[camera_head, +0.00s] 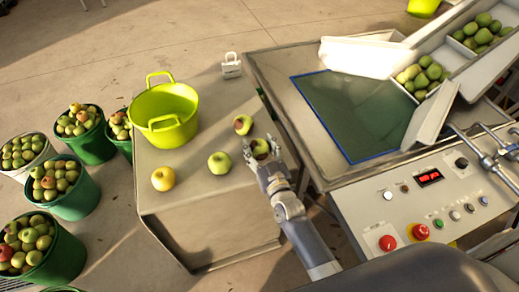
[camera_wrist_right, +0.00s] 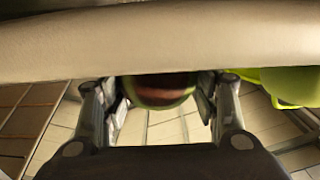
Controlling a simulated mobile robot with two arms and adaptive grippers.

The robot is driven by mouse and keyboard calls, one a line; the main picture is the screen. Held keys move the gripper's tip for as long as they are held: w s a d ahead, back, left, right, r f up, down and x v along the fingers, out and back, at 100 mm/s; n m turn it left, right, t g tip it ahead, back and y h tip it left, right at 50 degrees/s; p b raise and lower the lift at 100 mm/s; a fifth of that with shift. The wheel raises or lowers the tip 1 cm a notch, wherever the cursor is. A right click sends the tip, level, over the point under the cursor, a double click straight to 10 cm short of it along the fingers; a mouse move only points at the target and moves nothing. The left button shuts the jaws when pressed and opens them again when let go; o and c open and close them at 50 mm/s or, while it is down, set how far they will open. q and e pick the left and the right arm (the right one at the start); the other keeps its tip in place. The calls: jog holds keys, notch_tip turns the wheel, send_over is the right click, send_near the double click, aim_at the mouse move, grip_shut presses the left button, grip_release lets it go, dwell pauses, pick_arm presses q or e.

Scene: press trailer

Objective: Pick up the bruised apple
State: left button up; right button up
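A green apple with a dark red-brown patch (camera_head: 260,147) sits at the right edge of the small table (camera_head: 215,215). My right gripper (camera_head: 262,160) is at this apple, its fingers spread on either side. In the right wrist view the apple (camera_wrist_right: 163,92) shows between the two fingertips, close to both; firm contact cannot be made out. The apple appears to rest on the table. Another apple with a dark reddish patch (camera_head: 243,124) lies just behind it. A plain green apple (camera_head: 219,162) and a yellow apple (camera_head: 163,178) lie further left. My left gripper is out of view.
A yellow-green bucket (camera_head: 165,115) stands on the table's left, and a small white tag-like object (camera_head: 231,66) at its back. The press machine with its control panel (camera_head: 430,200) borders the table on the right. Buckets full of apples (camera_head: 72,195) stand on the floor left.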

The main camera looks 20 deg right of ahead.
aim_at(261, 144)
jog(key=shift+c, duration=1.4)
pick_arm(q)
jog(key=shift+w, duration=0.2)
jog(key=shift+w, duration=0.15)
pick_arm(e)
jog(key=shift+r, duration=0.85)
notch_tip(261, 144, up, 2)
jog(key=shift+s+d, duration=0.1)
jog(key=shift+s, duration=0.05)
pick_arm(q)
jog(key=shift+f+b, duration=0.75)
jog(key=shift+b, duration=0.05)
pick_arm(e)
jog(key=s+d, duration=0.2)
jog(key=s, duration=0.5)
jog(key=s+d+r, duration=0.1)
jog(key=s+d, duration=0.2)
jog(key=s, duration=0.4)
jog(key=shift+s+d+r, duration=0.2)
jog(key=shift+s+d, duration=0.1)
jog(key=shift+d, duration=0.05)
